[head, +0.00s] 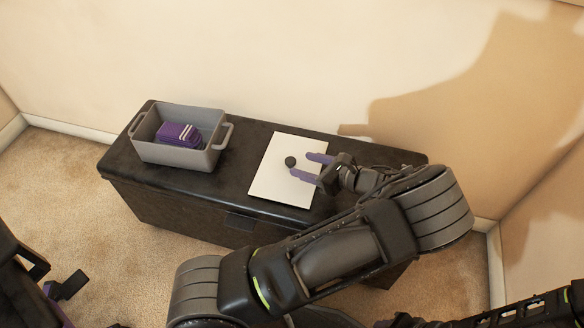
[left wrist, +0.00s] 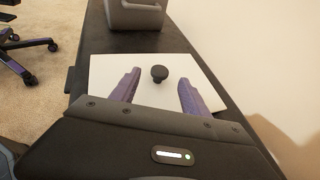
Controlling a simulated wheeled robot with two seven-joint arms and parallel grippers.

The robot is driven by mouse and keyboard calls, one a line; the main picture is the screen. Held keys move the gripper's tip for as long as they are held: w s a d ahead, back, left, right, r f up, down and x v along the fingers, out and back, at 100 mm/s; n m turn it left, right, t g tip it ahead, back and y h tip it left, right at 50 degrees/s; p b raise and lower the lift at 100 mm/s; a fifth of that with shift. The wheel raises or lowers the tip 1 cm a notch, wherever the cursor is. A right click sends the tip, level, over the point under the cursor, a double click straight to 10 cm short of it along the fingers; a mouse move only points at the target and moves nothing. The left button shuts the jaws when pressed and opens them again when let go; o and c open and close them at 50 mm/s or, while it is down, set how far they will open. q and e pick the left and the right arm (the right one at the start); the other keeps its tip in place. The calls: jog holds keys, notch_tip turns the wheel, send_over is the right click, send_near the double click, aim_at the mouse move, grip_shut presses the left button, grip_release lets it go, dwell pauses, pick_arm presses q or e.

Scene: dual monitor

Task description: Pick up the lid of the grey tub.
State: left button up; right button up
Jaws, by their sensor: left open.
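The grey tub (head: 180,153) stands open at the left end of a black chest, with a folded purple cloth with white stripes (head: 178,134) inside. A flat white lid (head: 268,187) with a round black knob (head: 290,161) lies on the chest to the right of the tub. My left gripper (head: 306,167) is open, its purple fingers pointing at the knob. In the left wrist view the knob (left wrist: 159,73) shows between and just beyond the fingertips (left wrist: 158,80), not gripped. My right gripper cannot be made out in these views.
The black chest (head: 230,222) stands near a cream wall (head: 250,60). A strip of chest top is free between tub and lid. Part of an office chair (left wrist: 25,50) stands on the carpet at the left of the left wrist view.

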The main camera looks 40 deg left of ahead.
aim_at(293, 162)
pick_arm(q)
jog(key=shift+a+f, duration=0.2)
jog(key=shift+a, duration=0.25)
jog(key=shift+a, duration=0.1)
jog(key=b+x, duration=0.1)
jog(key=x, duration=0.3)
jog(key=shift+a+f+b, duration=0.1)
jog(key=shift+f+b, duration=0.1)
jog(key=shift+b, duration=0.15)
jog(key=shift+w+a, duration=0.1)
jog(key=shift+a, duration=0.3)
jog(key=shift+c, duration=0.3)
grip_shut()
